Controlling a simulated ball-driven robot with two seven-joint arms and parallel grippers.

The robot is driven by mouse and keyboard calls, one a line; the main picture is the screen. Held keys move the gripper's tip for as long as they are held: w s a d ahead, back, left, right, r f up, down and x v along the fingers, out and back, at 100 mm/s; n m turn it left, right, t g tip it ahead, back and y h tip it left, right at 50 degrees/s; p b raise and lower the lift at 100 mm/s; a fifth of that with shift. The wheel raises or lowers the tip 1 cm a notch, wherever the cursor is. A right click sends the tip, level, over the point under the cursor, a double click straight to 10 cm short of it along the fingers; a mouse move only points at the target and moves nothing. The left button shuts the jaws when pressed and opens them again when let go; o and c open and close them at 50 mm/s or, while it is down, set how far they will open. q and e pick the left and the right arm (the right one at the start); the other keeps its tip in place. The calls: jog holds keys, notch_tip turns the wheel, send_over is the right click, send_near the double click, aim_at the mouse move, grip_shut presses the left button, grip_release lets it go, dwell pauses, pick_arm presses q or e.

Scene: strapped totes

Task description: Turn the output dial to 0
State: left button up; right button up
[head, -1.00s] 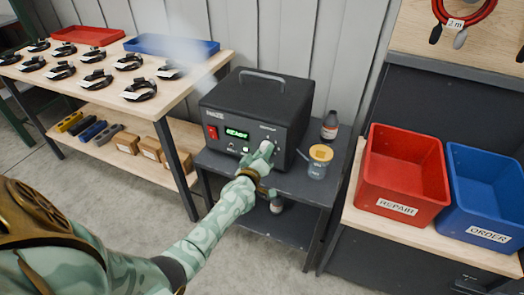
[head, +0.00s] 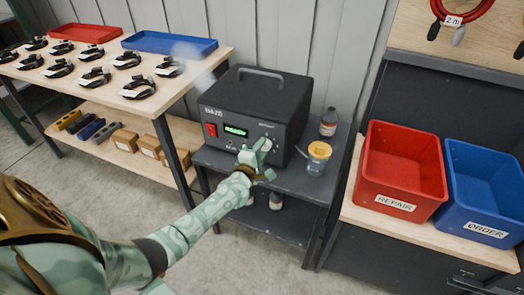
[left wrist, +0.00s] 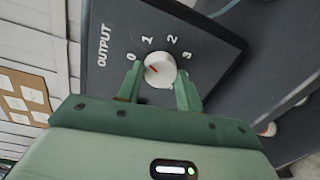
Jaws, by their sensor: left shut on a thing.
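The black unit (head: 258,100) with a top handle stands on a dark side table. Its front has a red switch (head: 211,130), a lit green display (head: 236,131) and the output dial (head: 266,143). In the left wrist view the white output dial (left wrist: 160,69) sits under the marks 0, 1, 2 and 3, beside the word OUTPUT. Its red pointer line points to the upper left, towards the 0. My left gripper (head: 258,155) is at the dial; in the left wrist view its fingers (left wrist: 159,80) are on either side of it, shut on it. My right gripper is not in view.
A jar with a yellow lid (head: 320,150) and a dark bottle (head: 328,123) stand right of the unit. A red REPAIR bin (head: 402,195) and a blue ORDER bin (head: 485,220) are further right. A wooden bench (head: 190,75) with several black clamp-like items is at left.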

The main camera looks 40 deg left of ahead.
pick_arm(q)
jog(key=n+b, duration=0.1)
jog(key=n, duration=0.3)
jog(key=shift+f+n, duration=0.15)
jog(key=shift+n, duration=0.15)
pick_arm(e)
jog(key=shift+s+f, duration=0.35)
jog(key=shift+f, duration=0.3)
pick_arm(q)
jog(key=o, duration=1)
jog(key=p+v, duration=0.2)
jog(key=v, duration=0.6)
jog(key=p+v, duration=0.2)
jog(key=v, duration=0.6)
jog(key=shift+s+a+f, duration=0.15)
jog(key=shift+s, duration=0.1)
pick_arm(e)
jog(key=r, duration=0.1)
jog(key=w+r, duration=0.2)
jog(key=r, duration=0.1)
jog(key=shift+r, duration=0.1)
